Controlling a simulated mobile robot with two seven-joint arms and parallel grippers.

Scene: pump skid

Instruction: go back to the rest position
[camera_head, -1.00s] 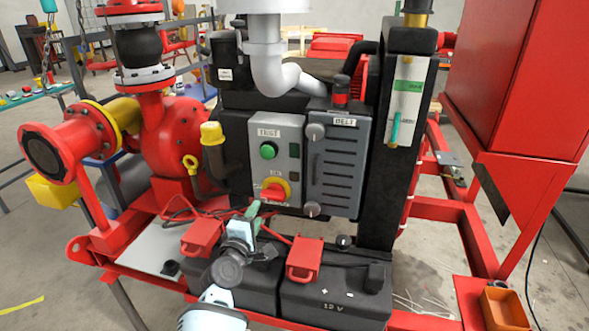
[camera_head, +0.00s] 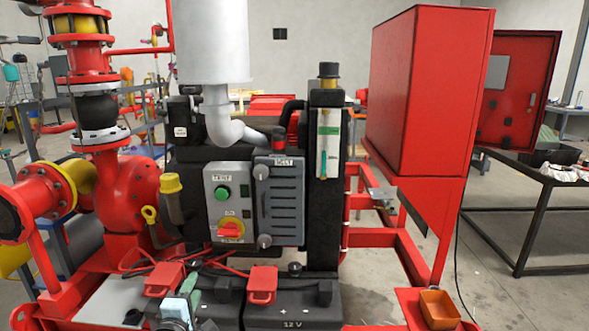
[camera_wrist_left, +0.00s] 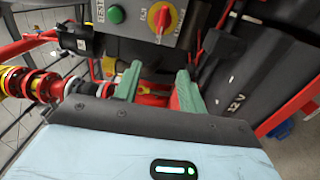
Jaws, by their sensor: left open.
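My left gripper (camera_head: 188,286) is at the bottom of the head view, in front of the batteries and between two red terminal covers. In the left wrist view its two green fingers (camera_wrist_left: 158,90) are spread apart. Nothing is held between them; a red part shows behind the gap. Whether the fingers touch anything cannot be told. My right gripper is in neither view.
The control box (camera_head: 229,205) with a green button and red-yellow switch stands behind the gripper. The black batteries (camera_head: 290,312), red covers (camera_head: 263,284) and cables are close by. A tall red cabinet (camera_head: 425,90) and an orange bin (camera_head: 439,308) are at right.

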